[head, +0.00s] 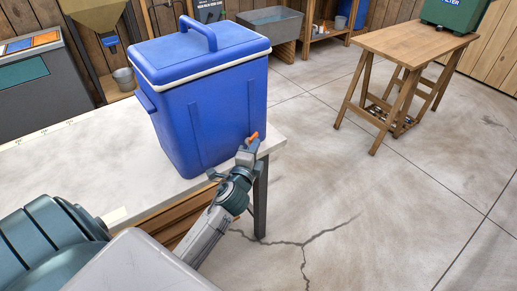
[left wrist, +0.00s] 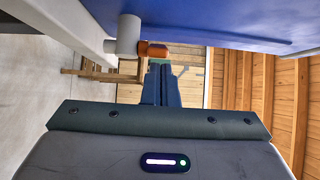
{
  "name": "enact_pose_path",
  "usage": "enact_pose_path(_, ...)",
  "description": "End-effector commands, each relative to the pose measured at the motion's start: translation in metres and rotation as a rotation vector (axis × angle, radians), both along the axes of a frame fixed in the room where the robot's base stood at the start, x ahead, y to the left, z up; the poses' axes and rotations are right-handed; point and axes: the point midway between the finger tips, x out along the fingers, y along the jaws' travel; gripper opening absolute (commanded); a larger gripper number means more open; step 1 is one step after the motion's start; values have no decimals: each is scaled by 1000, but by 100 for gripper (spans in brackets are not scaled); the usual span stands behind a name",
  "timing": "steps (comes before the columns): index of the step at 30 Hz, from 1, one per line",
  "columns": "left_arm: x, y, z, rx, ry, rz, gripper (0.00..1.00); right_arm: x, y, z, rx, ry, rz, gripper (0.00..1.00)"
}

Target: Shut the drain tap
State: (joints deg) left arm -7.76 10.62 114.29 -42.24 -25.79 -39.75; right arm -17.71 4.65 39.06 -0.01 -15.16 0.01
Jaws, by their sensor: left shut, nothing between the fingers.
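The blue cooler (head: 208,100) with its lid on stands upright on the pale workbench (head: 60,165), near its right end. The drain tap's orange handle (head: 252,138) shows low on the cooler's right side. In the left wrist view the tap has a pale grey round body (left wrist: 128,36) and the orange handle (left wrist: 152,49) points right from it, along the blue wall. My left gripper (head: 247,151) is shut and empty, its fingertips (left wrist: 160,66) right at the handle. Whether they touch it I cannot tell. My right gripper is not in view.
The workbench's right edge and leg (head: 261,200) are close beside my left arm. A wooden trestle table (head: 410,45) with a green box (head: 452,14) stands at the back right. The concrete floor between is clear. A grey sink (head: 270,23) is at the back.

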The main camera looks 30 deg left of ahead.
Motion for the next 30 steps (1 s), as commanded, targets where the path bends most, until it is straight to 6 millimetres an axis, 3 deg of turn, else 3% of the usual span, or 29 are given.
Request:
enact_pose_path(9, 0, 1, 0, 1, 0, -4, 0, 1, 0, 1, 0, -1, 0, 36)
enact_pose_path(20, -3, 15, 3, 3, 3, -140, 0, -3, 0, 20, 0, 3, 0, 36)
enact_pose_path(30, -4, 19, 0, 0, 1, -135, 0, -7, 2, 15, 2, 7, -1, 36)
